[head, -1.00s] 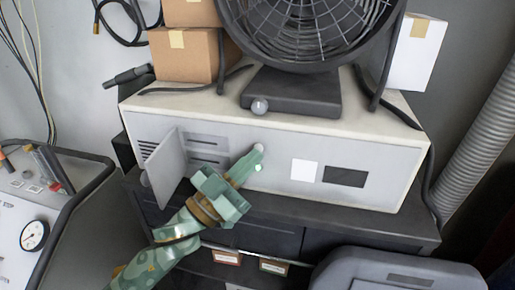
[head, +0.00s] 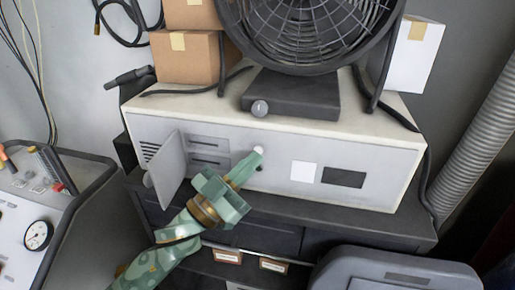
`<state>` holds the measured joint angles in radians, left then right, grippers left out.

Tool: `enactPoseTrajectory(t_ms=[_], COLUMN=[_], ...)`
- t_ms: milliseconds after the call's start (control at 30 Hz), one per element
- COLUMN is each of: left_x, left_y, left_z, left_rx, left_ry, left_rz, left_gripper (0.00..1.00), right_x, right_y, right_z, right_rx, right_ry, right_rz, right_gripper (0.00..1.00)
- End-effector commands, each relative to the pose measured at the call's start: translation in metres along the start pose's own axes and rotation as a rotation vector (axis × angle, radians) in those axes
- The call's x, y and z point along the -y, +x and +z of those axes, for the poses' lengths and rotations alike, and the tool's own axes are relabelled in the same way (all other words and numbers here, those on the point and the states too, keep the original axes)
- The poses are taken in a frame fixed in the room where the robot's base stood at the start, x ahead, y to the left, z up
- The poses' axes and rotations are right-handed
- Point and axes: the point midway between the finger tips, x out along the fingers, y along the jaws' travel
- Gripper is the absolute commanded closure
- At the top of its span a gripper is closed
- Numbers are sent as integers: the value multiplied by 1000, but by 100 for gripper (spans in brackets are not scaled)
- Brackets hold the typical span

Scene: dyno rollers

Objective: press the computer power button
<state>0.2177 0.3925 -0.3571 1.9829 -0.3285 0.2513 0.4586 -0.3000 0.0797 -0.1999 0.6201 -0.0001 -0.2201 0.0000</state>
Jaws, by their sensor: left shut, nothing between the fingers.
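The computer (head: 390,178) is a wide, pale box lying flat on a dark cabinet. A small flap door (head: 168,167) stands open at its left front, beside slotted drive bays (head: 209,152). My left gripper (head: 257,156) is shut and empty, with its tips at the front face right of the bays. A small round whitish button (head: 259,150) shows right at the fingertips, partly hidden by them. I cannot tell whether the tips touch it or whether it is pushed in. My right gripper is not in view.
A large black fan (head: 305,40) stands on the computer, with brown boxes (head: 187,56) at left and a white box (head: 415,55) at right. A gauge panel (head: 38,235) is at lower left. A grey seat-like shape (head: 400,270) is at lower right.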

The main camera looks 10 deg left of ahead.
Motion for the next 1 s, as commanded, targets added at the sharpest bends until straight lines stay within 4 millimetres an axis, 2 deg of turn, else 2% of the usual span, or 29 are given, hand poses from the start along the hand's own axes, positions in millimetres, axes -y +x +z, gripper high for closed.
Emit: enactPoseTrajectory(t_ms=[267, 700, 1000], left_x=[-2, -26, -31], left_y=[-2, -36, -42], left_z=[-2, -28, -30], left_rx=[0, -1, -1], left_ry=[-1, 0, 0], left_rz=[0, 0, 0], left_gripper=[100, 100, 100], right_x=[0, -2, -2], right_y=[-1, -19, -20], right_z=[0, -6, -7], right_rx=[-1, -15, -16], right_ry=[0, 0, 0], right_rz=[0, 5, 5], right_gripper=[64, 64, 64])
